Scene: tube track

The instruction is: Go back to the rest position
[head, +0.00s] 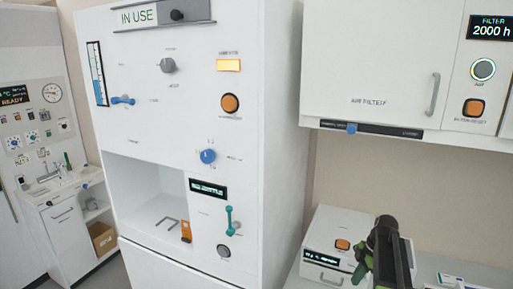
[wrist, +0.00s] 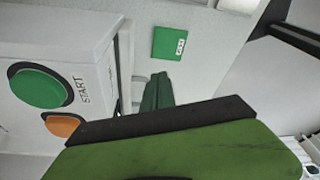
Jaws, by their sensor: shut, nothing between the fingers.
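My gripper (head: 364,264) is at the lower right of the head view, in front of a low white device. Its black and green parts show there, and its fingers are shut with nothing held. In the wrist view a large green part with a black edge (wrist: 165,120) fills the foreground. A darker green piece (wrist: 157,92) shows just beyond that edge; I cannot tell whether it belongs to my gripper.
The low white device (head: 325,240) stands on the counter beside my arm. A tall white cabinet (head: 190,120) stands left, an air filter cabinet (head: 372,70) hangs above. The wrist view shows a green START button (wrist: 40,88), orange button (wrist: 62,125) and green labelled square (wrist: 168,43).

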